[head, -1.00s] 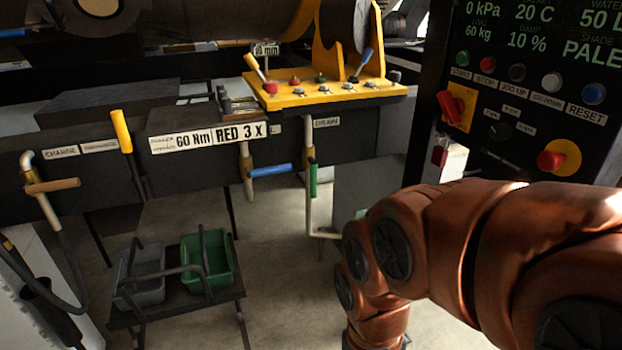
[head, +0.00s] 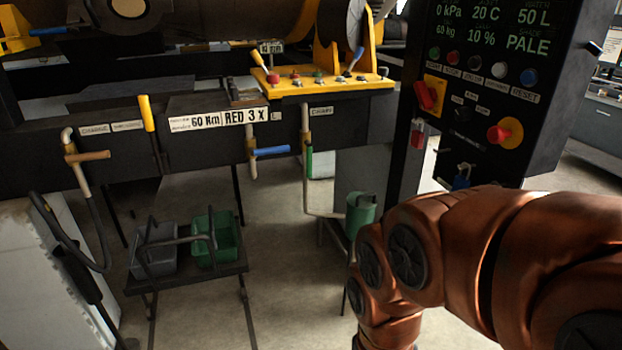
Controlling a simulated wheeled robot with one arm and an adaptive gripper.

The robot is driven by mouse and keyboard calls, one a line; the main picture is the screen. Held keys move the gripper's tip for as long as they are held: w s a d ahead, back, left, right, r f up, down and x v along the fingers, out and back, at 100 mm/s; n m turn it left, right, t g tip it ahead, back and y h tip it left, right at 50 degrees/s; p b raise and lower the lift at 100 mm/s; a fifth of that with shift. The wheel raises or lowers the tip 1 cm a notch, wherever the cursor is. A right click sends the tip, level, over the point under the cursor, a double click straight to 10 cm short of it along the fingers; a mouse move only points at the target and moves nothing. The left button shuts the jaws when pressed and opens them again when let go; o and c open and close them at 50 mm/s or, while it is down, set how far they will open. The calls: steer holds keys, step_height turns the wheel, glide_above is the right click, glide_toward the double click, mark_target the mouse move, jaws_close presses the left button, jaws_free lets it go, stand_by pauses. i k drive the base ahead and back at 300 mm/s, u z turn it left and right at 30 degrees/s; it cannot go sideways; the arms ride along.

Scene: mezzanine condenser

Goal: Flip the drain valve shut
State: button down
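The drain valve (head: 309,160) sits on a thin pale pipe below the small drain label (head: 321,111), on the front of the dark machine bench. Its green handle hangs down, roughly in line with the pipe. The pipe (head: 305,195) runs down and bends right toward a green can. My copper-coloured arm fills the lower right and bends down out of the picture. My gripper is not in view, so its opening and anything in it are hidden.
A valve with a blue handle (head: 271,151) sticks out just left of the drain valve. A low stand with a grey bin (head: 154,262) and a green bin (head: 228,252) is below left. A black control panel (head: 540,150) and the green can (head: 361,212) are at the right.

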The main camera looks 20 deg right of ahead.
mark_target(308, 145)
steer(key=u, duration=0.4)
steer(key=i, duration=1.25)
steer(key=z, duration=0.25)
